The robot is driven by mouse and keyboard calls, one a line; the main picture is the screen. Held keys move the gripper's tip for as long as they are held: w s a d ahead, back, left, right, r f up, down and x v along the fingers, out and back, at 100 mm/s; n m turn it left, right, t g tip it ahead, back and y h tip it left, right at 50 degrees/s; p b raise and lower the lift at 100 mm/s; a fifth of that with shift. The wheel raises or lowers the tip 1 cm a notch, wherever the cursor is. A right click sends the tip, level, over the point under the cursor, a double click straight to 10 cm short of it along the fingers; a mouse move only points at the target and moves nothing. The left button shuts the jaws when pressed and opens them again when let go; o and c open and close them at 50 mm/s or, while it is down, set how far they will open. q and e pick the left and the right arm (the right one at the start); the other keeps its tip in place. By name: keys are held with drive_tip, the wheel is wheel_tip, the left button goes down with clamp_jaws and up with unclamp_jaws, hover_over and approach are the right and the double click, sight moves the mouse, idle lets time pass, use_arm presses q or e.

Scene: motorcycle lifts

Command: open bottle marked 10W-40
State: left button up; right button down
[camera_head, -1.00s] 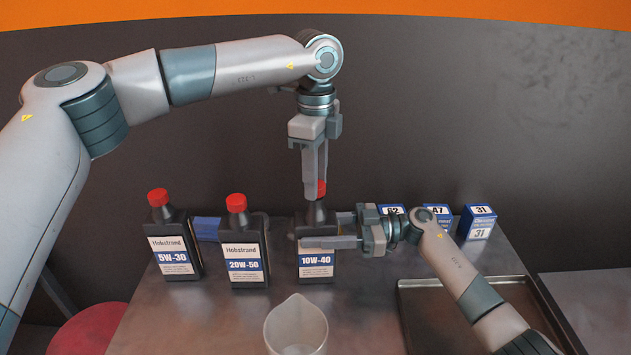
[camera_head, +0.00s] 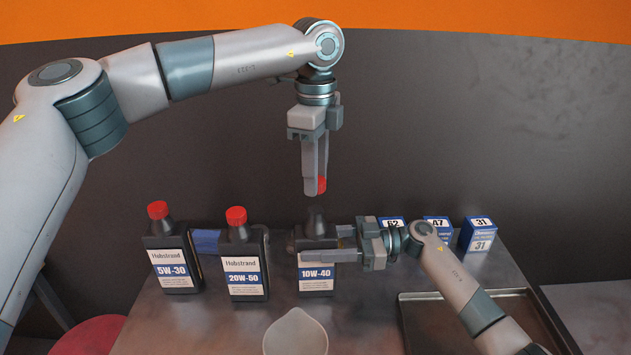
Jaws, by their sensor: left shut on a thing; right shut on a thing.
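The black bottle marked 10W-40 (camera_head: 317,283) stands upright on the table, its dark neck bare. My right gripper (camera_head: 318,250) comes in from the right and is shut on the bottle's upper body, one finger across the front of the label. My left gripper (camera_head: 315,187) points down above the bottle and is shut on the red cap (camera_head: 322,185). A clear gap shows between the cap and the bottle neck. Part of the bottle's label is hidden behind the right gripper's finger.
Bottles marked 5W-30 (camera_head: 173,262) and 20W-50 (camera_head: 244,268), both red-capped, stand to the left. A translucent beaker (camera_head: 296,335) stands in front. Blue-white boxes (camera_head: 480,234) stand at the back right, behind a dark metal tray (camera_head: 405,322).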

sight(315, 209)
drive_tip(key=c, duration=0.8)
unclamp_jaws()
drive_tip(key=shift+c, duration=0.2)
use_arm(q)
drive_tip(key=shift+f, duration=0.1)
use_arm(e)
drive_tip(key=shift+d, duration=0.15)
use_arm(q)
drive_tip(key=shift+f+b, duration=0.3)
drive_tip(key=shift+b, duration=0.05)
use_arm(e)
drive_tip(key=shift+d+f, duration=0.15)
drive_tip(key=shift+d, duration=0.45)
use_arm(q)
wheel_tip(315, 209, down, 3)
drive_tip(key=b, duration=0.3)
drive_tip(key=shift+f, duration=0.15)
drive_tip(key=shift+f+b, duration=0.1)
drive_tip(key=shift+b, duration=0.2)
use_arm(e)
drive_tip(key=d, duration=1)
drive_tip(key=shift+w+d, duration=0.3)
drive_tip(key=shift+w, duration=0.05)
